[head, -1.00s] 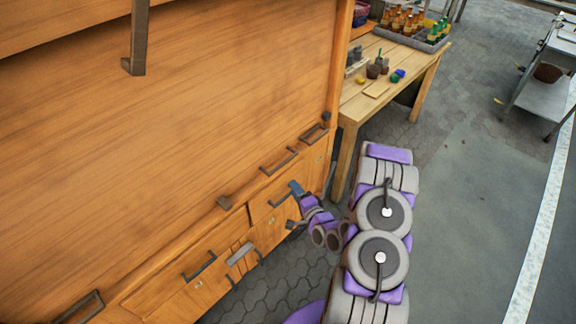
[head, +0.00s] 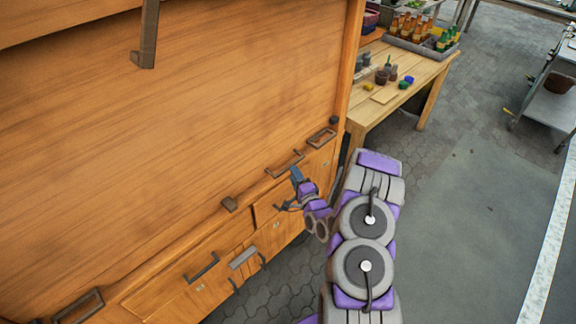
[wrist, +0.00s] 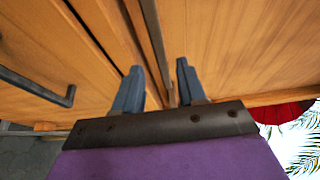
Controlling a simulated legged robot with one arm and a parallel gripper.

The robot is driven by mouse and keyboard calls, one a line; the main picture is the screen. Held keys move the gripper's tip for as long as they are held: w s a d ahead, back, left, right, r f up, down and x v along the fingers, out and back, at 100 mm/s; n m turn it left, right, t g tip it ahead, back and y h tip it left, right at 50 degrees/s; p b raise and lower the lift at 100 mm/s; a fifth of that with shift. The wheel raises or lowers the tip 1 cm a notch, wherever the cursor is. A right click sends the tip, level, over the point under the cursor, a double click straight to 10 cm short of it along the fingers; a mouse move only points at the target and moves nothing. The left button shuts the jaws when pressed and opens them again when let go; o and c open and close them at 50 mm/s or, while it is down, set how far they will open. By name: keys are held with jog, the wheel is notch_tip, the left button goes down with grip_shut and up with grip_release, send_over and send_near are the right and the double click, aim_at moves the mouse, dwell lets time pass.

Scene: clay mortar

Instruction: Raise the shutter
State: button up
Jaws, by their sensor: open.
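The shutter (head: 190,120) is a large orange wooden panel filling the left of the head view, and it is down. My gripper (head: 288,191) is just below this handle, by the drawer fronts. In the wrist view my gripper (wrist: 160,75) is open, its two blue-grey fingers apart. A dark bar (wrist: 155,40) runs lengthwise in line with the gap between them. I cannot tell whether it touches them.
Drawers with handles (head: 201,267) lie below the shutter. A dark bracket (head: 147,40) hangs at the upper left. A wooden table (head: 412,85) with a bottle crate (head: 420,45) stands beyond the right end. Grey paving (head: 470,200) is clear on the right.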

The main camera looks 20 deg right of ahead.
aim_at(288, 163)
jog(key=w+b, duration=0.1)
jog(key=w, duration=0.6)
jog(key=shift+w+d, duration=0.15)
jog(key=shift+d, duration=0.05)
grip_shut()
dwell(0.4)
